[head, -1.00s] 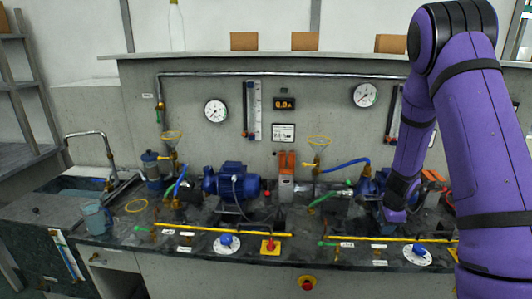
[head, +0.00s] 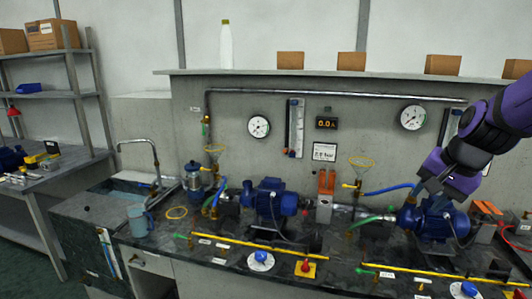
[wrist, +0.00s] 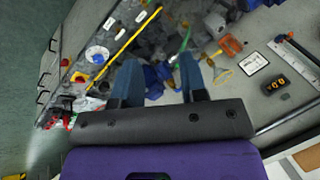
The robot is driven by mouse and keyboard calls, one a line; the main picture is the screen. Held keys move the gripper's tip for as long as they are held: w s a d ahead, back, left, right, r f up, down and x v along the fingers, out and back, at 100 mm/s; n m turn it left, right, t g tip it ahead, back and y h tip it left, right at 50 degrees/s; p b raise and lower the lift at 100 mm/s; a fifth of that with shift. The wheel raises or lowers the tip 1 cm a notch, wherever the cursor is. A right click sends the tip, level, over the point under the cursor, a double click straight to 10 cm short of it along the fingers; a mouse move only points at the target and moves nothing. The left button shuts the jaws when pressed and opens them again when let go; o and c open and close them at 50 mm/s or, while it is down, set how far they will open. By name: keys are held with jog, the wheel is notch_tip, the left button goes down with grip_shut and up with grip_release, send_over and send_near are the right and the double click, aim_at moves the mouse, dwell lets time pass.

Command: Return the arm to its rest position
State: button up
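My purple arm reaches in from the right edge of the head view, with my gripper (head: 428,186) in front of the right blue pump (head: 440,222). In the wrist view my gripper (wrist: 158,75) shows two blue-grey fingers spread apart, with nothing held between them.
A digital display (head: 326,123) and gauges are on the wall panel. A shelf above holds a bottle (head: 226,45) and boxes. Open air lies left of my arm.

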jog(key=s+a+r+n, duration=0.1)
jog(key=s+r+n, duration=0.1)
jog(key=s, duration=0.4)
jog(key=s+a+r+n+h, duration=0.1)
jog(key=s+r+n, duration=0.2)
jog(key=s, duration=0.3)
jog(key=s+a+r+n+t, duration=0.1)
jog(key=s+r+n, duration=0.1)
jog(key=s, duration=0.4)
jog(key=shift+s+a+r+n+h, duration=0.15)
jog(key=shift+a+r+n+h, duration=0.2)
jog(key=shift+n, duration=0.45)
